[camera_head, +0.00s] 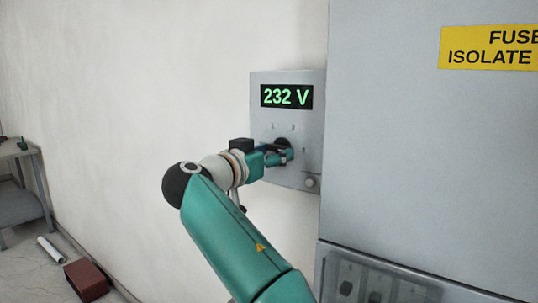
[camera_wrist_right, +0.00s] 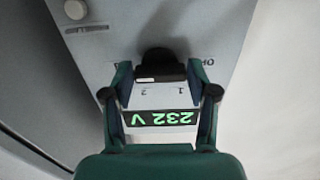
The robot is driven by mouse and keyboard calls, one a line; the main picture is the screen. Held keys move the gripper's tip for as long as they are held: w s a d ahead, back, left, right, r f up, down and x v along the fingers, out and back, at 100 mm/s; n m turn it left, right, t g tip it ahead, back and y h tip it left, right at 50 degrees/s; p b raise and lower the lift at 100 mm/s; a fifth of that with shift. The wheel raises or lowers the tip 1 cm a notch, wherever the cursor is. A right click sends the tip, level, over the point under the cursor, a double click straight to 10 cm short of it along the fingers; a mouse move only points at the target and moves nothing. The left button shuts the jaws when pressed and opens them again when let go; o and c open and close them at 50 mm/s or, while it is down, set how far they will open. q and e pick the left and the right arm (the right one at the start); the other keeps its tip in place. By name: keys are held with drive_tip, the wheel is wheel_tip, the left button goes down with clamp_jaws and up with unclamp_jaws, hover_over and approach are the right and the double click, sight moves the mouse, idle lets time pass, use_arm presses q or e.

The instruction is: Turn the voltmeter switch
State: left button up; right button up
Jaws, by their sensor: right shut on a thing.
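The voltmeter panel (camera_head: 262,108) is a grey box on the wall with a green display (camera_head: 287,96) reading 232 V. Its black rotary switch (camera_head: 283,143) sits below the display, partly hidden by my right gripper (camera_head: 285,155). In the right wrist view the panel appears upside down, and the black switch (camera_wrist_right: 157,66) lies between the two fingers of my right gripper (camera_wrist_right: 158,78), which is shut on it. Position marks 1, 2 and OFF show around the switch. My left gripper is not in view.
A small round pale knob (camera_head: 312,182) is at the panel's lower right. A large grey cabinet (camera_head: 420,150) with a yellow fuse label (camera_head: 490,47) stands close on the right. A table (camera_head: 18,150), a brown box (camera_head: 87,280) and a white roll (camera_head: 49,249) are at the far left.

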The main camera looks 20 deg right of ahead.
drive_tip(key=o, duration=1.2)
drive_tip(key=shift+w+d+f, duration=0.1)
drive_tip(key=shift+f, duration=0.15)
drive_tip(key=shift+c, duration=0.2)
drive_tip(key=shift+r, duration=0.1)
drive_tip(key=v, duration=0.7)
drive_tip(key=shift+s+a, duration=0.2)
drive_tip(key=shift+a, duration=0.05)
drive_tip(key=shift+a, duration=0.1)
